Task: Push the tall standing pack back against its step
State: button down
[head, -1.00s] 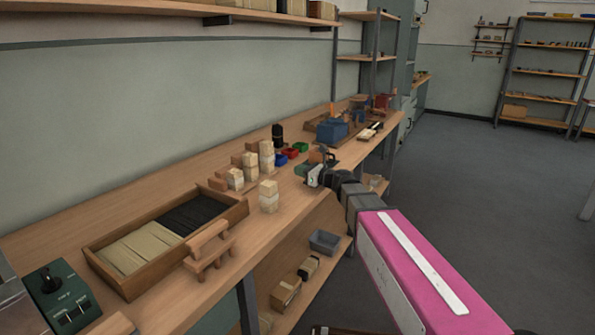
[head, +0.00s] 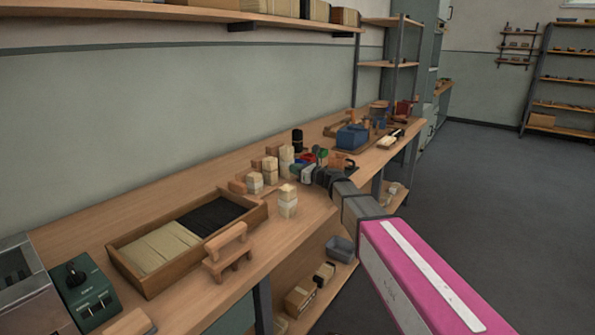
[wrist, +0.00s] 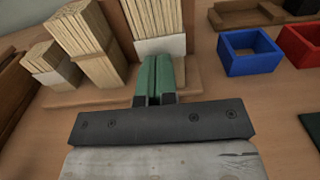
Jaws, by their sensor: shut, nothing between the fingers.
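The tall pack (head: 286,159) stands upright at the far end of a row of three pale bundles, in front of a brown wooden step (head: 272,150). In the wrist view the tall pack (wrist: 157,15) has a white band low around it. My gripper (wrist: 160,62) is shut and empty, its green fingers pointing at the pack's lower front. The tips look very near the band; I cannot tell whether they touch. In the head view my gripper (head: 308,173) is just right of the pack. Any gap between pack and step is hidden.
Two shorter packs, middle (wrist: 92,42) and short (wrist: 50,65), stand left of the tall one. Another banded pack (head: 288,201) stands nearer the bench's front edge. A blue bin (wrist: 250,52) and a red bin (wrist: 303,45) lie to the right. A bristle tray (head: 140,283) is farther left.

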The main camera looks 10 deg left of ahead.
jog(key=shift+a, duration=0.1)
jog(key=shift+x, duration=1.25)
jog(key=shift+w, duration=0.15)
jog(key=v, duration=1.4)
jog(key=shift+s+d+f, duration=0.1)
jog(key=shift+s+d, duration=0.15)
jog(key=shift+d, duration=0.05)
